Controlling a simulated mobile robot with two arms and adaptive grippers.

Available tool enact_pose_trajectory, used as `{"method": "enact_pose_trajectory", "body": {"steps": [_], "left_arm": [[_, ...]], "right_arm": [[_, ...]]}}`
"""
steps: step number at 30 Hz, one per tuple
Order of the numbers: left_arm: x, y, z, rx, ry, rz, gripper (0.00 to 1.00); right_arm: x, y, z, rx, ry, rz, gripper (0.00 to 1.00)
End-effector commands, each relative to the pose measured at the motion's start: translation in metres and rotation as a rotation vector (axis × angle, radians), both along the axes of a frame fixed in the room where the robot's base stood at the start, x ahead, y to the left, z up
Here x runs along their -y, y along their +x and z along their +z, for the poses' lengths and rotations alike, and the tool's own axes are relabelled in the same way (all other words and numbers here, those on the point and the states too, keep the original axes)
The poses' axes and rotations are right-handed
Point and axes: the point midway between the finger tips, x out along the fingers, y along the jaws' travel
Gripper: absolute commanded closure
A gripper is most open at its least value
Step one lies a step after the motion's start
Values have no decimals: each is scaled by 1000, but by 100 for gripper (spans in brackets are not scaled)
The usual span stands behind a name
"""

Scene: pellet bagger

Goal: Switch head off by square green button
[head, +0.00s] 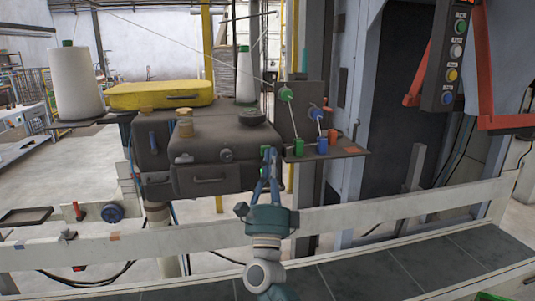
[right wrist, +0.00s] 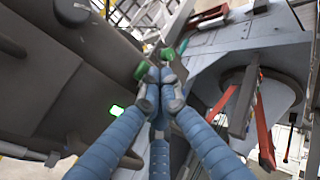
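The dark grey machine head (head: 215,150) stands in the middle of the head view, under a yellow cover. In the right wrist view a small lit green square button (right wrist: 117,111) shows on the dark housing (right wrist: 60,80), left of my fingers. I cannot make this button out in the head view. My right gripper (head: 268,153) is upright in front of the head's right end. Its blue fingers are together with nothing seen between them; the fingertips (right wrist: 160,76) are apart from the square button in the picture. My left gripper is not in view.
A bracket with green and blue knobs (head: 286,94) and thread stands right of the head. A pendant (head: 452,55) with several round buttons hangs at the upper right. A pale rail (head: 390,208) and conveyor (head: 370,275) run across the front. A white thread cone (head: 75,85) stands left.

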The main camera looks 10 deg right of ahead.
Motion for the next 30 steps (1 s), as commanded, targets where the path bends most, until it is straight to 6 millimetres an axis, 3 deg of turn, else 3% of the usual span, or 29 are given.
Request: {"method": "enact_pose_trajectory", "body": {"steps": [30], "left_arm": [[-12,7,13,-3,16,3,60]], "right_arm": [[-2,-28,0,-3,0,1,100]]}}
